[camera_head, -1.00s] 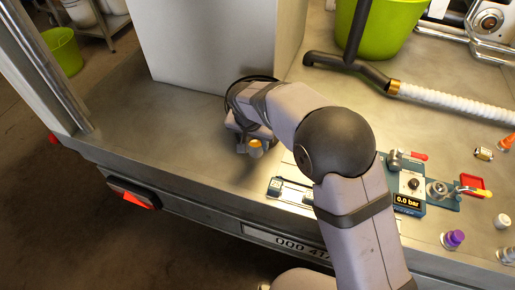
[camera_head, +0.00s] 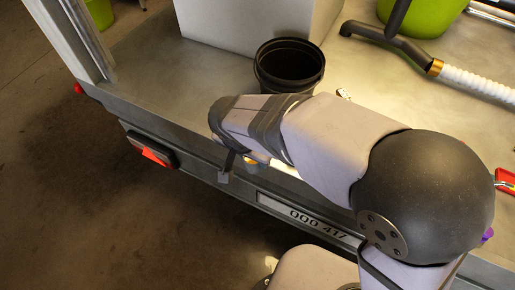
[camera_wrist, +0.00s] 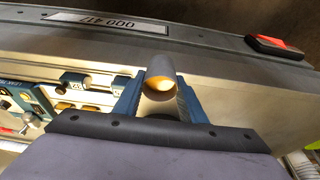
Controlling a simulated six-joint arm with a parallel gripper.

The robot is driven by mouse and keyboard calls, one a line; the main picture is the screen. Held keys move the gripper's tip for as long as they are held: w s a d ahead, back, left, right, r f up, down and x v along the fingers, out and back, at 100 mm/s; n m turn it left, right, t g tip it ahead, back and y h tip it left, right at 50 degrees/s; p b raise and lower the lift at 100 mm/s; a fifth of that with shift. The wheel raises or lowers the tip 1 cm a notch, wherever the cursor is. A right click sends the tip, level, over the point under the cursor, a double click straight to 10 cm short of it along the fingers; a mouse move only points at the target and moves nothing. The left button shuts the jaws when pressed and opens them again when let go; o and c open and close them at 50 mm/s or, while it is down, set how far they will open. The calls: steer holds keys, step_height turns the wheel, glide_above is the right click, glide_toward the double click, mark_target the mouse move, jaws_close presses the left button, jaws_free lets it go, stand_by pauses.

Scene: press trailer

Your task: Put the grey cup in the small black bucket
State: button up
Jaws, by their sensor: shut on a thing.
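My gripper (camera_wrist: 160,100) is shut on the grey cup (camera_wrist: 161,71), which sits between the two blue fingers in the wrist view. In the head view my gripper (camera_head: 240,164) is near the front edge of the metal bed, and the cup is mostly hidden by my arm. The small black bucket (camera_head: 290,81) stands upright on the bed, beyond and to the right of my gripper. Its inside looks dark and empty.
A large grey box (camera_head: 245,22) stands right behind the bucket. A green bucket (camera_head: 425,16) and a black tube with a white hose (camera_head: 475,83) are at the right. The bed (camera_head: 185,85) is clear to the left. Blue-based devices (camera_wrist: 35,105) show in the wrist view.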

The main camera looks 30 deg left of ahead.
steer(key=w+r+n+p, duration=0.2)
steer(key=w+r+p, duration=0.8)
steer(key=w+r, duration=0.85)
steer(key=w+a+f+n+y+b, duration=0.1)
steer(key=w+a+f+n+b, duration=0.1)
steer(key=w+f, duration=1.1)
steer(key=shift+w+a+f+b, duration=0.2)
steer(key=shift+a+f+b, duration=0.65)
steer(key=shift+a, duration=0.15)
steer(key=shift+f+n, duration=0.1)
steer(key=shift+n, duration=0.2)
steer(key=shift+f+p, duration=0.4)
steer(key=shift+f, duration=4.5)
steer(key=shift+f, duration=0.1)
